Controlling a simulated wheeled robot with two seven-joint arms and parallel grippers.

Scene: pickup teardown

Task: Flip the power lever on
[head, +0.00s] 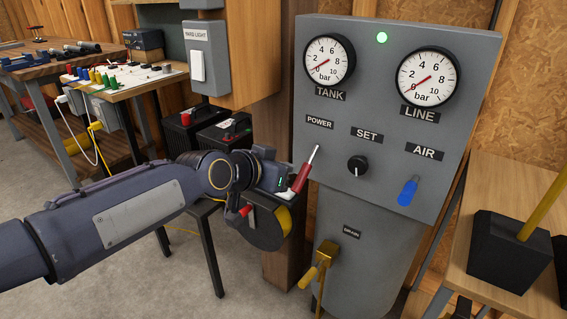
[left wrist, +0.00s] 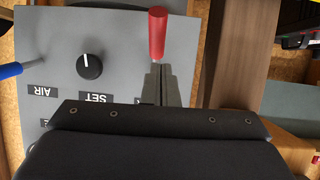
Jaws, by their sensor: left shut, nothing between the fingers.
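The power lever (head: 304,173) has a red handle on a pale metal shaft. It hangs down and slightly left from its pivot below the POWER label (head: 319,122) on the grey panel (head: 340,110). My left gripper (head: 284,193) is shut and empty, close to the handle's lower left end. In the left wrist view the panel is upside down. There the red handle (left wrist: 157,33) sticks out beyond the shut fingertips (left wrist: 160,68), which hide the shaft and pivot. I cannot tell whether the fingers touch the lever. My right gripper is not in view.
The black SET knob (head: 357,165) and blue AIR lever (head: 407,191) are right of the power lever. A yellow drain lever (head: 324,257) is below. The green lamp (head: 382,38) glows. Both gauges point low.

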